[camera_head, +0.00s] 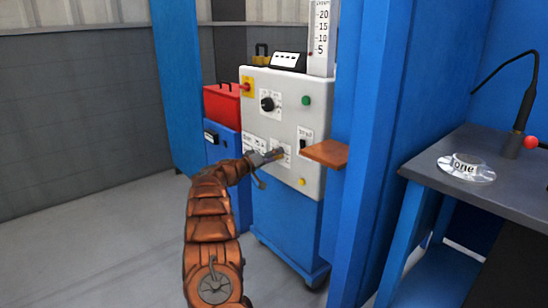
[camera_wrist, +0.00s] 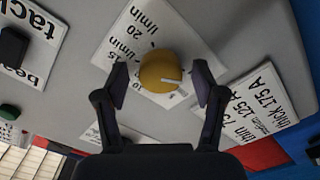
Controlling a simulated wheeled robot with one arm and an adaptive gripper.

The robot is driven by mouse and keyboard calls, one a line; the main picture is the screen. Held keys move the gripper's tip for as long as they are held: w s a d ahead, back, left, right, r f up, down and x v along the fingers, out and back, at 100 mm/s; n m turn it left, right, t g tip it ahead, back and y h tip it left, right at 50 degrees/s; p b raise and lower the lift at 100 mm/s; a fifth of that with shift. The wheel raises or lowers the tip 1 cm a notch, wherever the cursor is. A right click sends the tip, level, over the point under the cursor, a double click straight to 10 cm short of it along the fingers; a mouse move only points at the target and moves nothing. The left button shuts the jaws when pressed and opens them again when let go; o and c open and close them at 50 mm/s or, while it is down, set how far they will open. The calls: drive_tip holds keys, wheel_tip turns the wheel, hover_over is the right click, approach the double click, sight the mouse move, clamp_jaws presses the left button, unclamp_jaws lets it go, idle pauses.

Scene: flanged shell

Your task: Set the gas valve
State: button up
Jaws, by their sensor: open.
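The gas valve is a round brass-yellow knob (camera_wrist: 160,70) with a white pointer line, on a white plate (camera_wrist: 125,42) marked l/min with numbers such as 20 and 10. My gripper (camera_wrist: 161,80) is open, with one finger on each side of the knob. Gaps show between the fingers and the knob, so it is not gripped. In the head view my gripper (camera_head: 277,155) is at the front of the grey control panel (camera_head: 285,87), over the knob's plate, and mostly hides the knob.
Neighbouring plates carry "tack/bead" with a black switch (camera_wrist: 12,47) and thickness settings (camera_wrist: 262,108). A brown shelf (camera_head: 326,153) juts out at the panel's right. A blue post (camera_head: 385,150) and a dark-topped bench (camera_head: 480,155) stand further right. Floor at left is clear.

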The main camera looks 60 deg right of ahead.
drive_tip(key=shift+c, duration=0.4)
drive_tip(key=c, duration=1.1)
drive_tip(key=shift+o, duration=0.2)
